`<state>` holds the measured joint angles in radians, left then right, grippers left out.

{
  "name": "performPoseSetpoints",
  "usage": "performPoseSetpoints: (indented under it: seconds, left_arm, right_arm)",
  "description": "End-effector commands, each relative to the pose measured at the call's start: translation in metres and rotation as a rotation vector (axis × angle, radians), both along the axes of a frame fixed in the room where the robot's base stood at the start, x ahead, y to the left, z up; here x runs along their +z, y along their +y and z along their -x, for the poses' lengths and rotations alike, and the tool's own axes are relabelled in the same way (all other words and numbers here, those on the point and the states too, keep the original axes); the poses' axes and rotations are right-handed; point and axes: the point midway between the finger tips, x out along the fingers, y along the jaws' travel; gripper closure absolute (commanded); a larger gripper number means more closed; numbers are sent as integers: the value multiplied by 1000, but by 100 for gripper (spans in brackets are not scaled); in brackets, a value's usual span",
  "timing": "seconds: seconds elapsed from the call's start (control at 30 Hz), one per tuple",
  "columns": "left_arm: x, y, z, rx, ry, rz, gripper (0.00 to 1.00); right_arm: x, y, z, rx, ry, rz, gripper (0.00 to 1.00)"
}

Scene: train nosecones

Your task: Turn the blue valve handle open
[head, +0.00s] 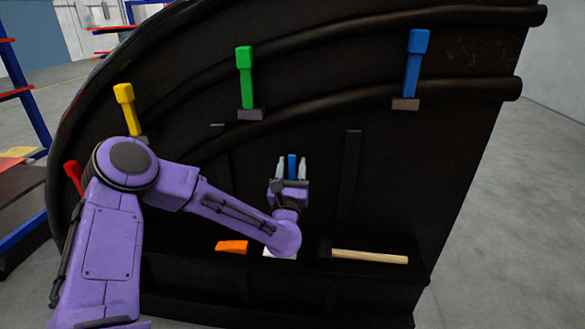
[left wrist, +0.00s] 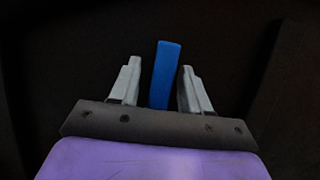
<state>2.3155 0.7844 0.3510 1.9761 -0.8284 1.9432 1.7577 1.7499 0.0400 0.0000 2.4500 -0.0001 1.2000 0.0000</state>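The blue valve handle (head: 413,68) stands nearly upright on a small grey-brown block at the upper right of the dark nosecone panel, in the head view. My left gripper (head: 291,168) is well below and left of it, in front of the panel with its fingers pointing up. Its two light grey fingers are apart. A smaller blue bar (head: 292,166) shows between them; the left wrist view shows this bar (left wrist: 165,75) too, with a clear gap on its left and a narrow one on its right. What the bar belongs to is hidden. My right gripper is not in view.
Green (head: 244,78), yellow (head: 127,108) and red (head: 72,176) handles stand along the curved panel. Thick dark pipes cross it. A ledge below holds a hammer (head: 368,256), an orange item (head: 232,247) and a white item, partly hidden by my arm. Floor at right is clear.

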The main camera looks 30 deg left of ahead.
Motion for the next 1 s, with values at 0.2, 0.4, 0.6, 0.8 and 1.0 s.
performPoseSetpoints:
  seconds: [0.2, 0.4, 0.6, 0.8, 1.0]
  left_arm:
    - [-2, -2, 3, -1, 0, -2, 53]
    - [-21, -20, 36, -4, 0, 0, 53]
    - [-37, -38, 72, -3, -1, -1, 53]
    - [-41, -45, 86, -1, 0, -2, 53]
    - [-40, -45, 86, 0, 0, -1, 53]
  right_arm:
    - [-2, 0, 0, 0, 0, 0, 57]
    - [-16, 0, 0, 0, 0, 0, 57]
    - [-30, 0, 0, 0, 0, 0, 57]
    - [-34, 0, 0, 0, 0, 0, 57]
    - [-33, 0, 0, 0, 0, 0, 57]
